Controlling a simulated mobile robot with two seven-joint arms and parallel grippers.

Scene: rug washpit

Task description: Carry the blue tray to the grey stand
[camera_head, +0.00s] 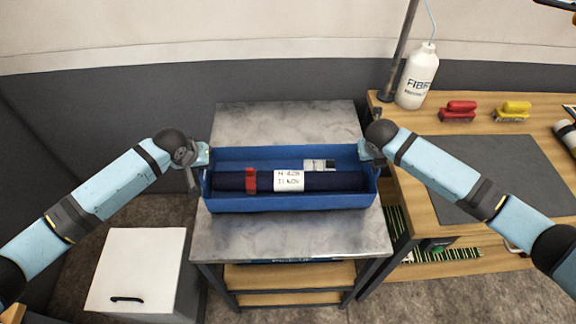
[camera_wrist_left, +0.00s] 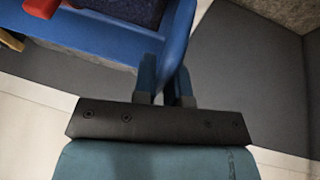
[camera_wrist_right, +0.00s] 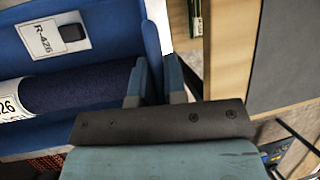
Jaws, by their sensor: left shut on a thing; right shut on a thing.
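The blue tray (camera_head: 290,204) is in the middle of the head view, over the grey stand (camera_head: 285,125). I cannot tell whether it rests on the top or hangs just above it. A dark blue roll with a red band and a white label (camera_head: 289,180) lies in the tray. My left gripper (camera_head: 203,155) is shut on the tray's left end wall, also seen in the left wrist view (camera_wrist_left: 168,85). My right gripper (camera_head: 370,150) is shut on its right end wall, also seen in the right wrist view (camera_wrist_right: 155,80).
A wooden bench (camera_head: 425,215) with a grey mat (camera_head: 495,175) stands close at the right. It bears a white bottle (camera_head: 418,75), a red brush (camera_head: 458,110) and a yellow brush (camera_head: 512,111). A white cabinet (camera_head: 140,262) stands at the lower left. A wall is behind the stand.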

